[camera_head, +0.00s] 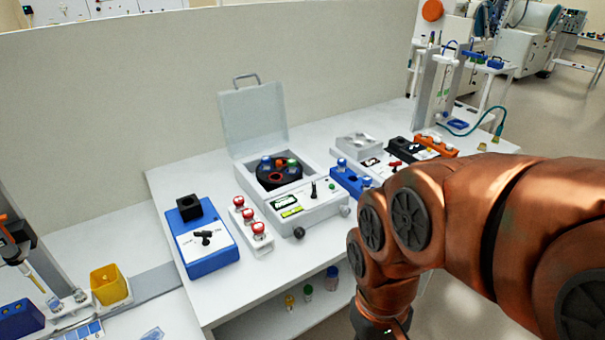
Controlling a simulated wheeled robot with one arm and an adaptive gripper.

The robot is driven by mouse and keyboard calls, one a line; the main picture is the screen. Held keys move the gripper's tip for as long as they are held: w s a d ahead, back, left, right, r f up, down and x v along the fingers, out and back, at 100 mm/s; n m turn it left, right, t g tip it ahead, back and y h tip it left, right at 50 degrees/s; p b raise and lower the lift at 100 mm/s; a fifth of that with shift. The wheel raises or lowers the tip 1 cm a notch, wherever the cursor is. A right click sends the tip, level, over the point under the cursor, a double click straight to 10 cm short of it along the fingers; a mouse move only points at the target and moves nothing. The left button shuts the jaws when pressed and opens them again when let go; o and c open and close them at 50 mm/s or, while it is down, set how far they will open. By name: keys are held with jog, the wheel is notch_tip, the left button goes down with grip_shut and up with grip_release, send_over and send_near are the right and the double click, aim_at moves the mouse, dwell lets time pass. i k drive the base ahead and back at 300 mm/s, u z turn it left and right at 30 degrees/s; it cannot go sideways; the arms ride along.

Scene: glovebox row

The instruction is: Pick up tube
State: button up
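Several tubes show on the white bench. Red-capped tubes stand in a white rack, the middle one (248,215) among them, between the blue device and the centrifuge. Blue-capped tubes and a green-capped tube (292,166) sit in the black rotor (278,176) of the open centrifuge. Another blue-capped tube (341,164) stands in a blue rack (347,181) to the right. The task does not say which tube is meant. My copper-coloured arm reaches in from the right and bends down at the front of the bench. My gripper lies below the picture's lower edge.
The centrifuge (318,205) has its lid raised at the back. A blue device (208,245) with a black block stands to the left. An orange rack (436,147) and a black block stand at the right. Capped bottles sit on the lower shelf (270,322). A pale partition (150,90) rises behind.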

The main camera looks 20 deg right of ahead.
aim_at(291, 163)
jog(key=z, duration=0.3)
jog(key=i, duration=0.85)
jog(key=u, duration=1.05)
